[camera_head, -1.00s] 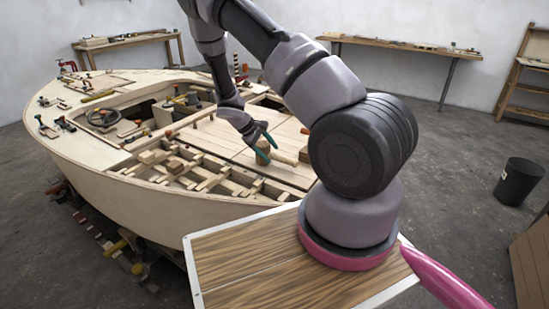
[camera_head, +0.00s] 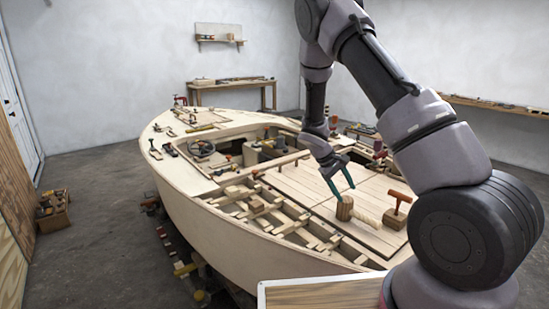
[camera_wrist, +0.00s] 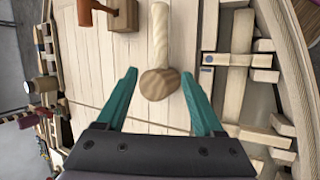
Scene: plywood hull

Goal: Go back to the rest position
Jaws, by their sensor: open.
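My gripper (camera_head: 338,188) is open and empty above the plank deck (camera_head: 305,190) of the plywood hull (camera_head: 215,225). In the head view its teal fingers point down, close above a round wooden mallet head (camera_head: 344,208) with a pale handle (camera_head: 367,218). In the wrist view the mallet head (camera_wrist: 159,84) shows just beyond and between the open fingertips (camera_wrist: 162,85), with its handle (camera_wrist: 160,35) running away from my gripper. I cannot tell how large the gap to it is.
An orange-handled tool (camera_head: 400,197) on a block stands right of the mallet. Open framing with loose blocks (camera_head: 257,207) lies left of the deck. A crate (camera_head: 52,210) stands on the floor at left.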

